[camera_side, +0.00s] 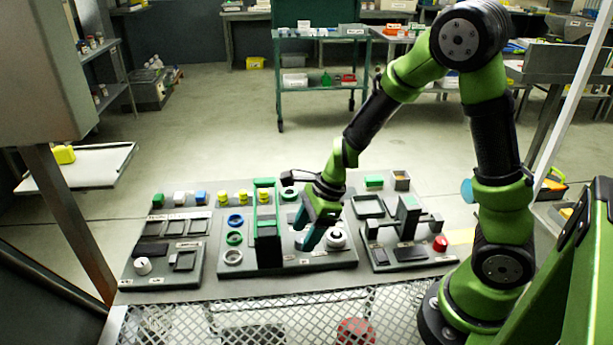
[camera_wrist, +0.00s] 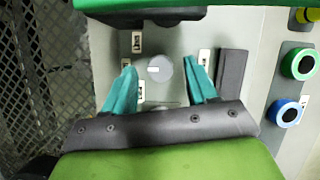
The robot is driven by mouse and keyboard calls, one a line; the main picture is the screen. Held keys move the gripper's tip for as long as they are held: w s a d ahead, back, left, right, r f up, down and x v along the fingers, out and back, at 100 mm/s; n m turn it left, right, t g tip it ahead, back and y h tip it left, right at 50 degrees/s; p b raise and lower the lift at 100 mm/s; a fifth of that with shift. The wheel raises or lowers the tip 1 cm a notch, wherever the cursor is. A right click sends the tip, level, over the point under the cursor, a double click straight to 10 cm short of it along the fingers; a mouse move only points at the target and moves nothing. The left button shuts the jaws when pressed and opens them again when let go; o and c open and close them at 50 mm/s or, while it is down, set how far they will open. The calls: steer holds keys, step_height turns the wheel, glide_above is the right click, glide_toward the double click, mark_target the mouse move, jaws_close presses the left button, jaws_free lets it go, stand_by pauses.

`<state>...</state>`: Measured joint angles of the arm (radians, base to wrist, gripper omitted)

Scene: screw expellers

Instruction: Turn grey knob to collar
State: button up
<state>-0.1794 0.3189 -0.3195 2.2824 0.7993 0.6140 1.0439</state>
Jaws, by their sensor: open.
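The grey knob (camera_wrist: 158,68) is a round dial with a short pale mark, seen from above in the wrist view. It stands on a light grey panel with several small labels around it. In the side view a pale knob (camera_side: 337,239) shows just right of my fingers. My gripper (camera_wrist: 160,72) is open, one teal finger on each side of the knob, with a visible gap on both sides. In the side view my gripper (camera_side: 309,228) points down low over the middle board. I cannot make out a separate collar; the height of the fingertips is unclear.
A dark upright block with a green frame (camera_side: 267,245) stands left of my gripper. A blue ring (camera_side: 235,220) and a green ring (camera_side: 234,238) lie further left. The right board holds a green-topped post (camera_side: 409,215) and a red knob (camera_side: 440,243).

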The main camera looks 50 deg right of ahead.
steer(key=shift+w+a+f, duration=0.1)
steer(key=shift+a+f, duration=0.05)
steer(key=shift+f, duration=0.35)
steer(key=c, duration=1)
steer(key=shift+c, duration=0.2)
steer(key=shift+n, duration=0.3)
steer(key=n, duration=0.2)
steer(key=n+g, duration=0.1)
steer(key=n, duration=0.1)
steer(key=n+g+y, duration=0.1)
steer(key=shift+w+n, duration=0.25)
steer(key=shift+n, duration=0.15)
steer(key=n+g, duration=0.2)
steer(key=n, duration=0.3)
steer(key=shift+w+r, duration=0.1)
steer(key=shift+w, duration=0.05)
steer(key=shift+n+g, duration=0.3)
steer(key=shift+n, duration=0.1)
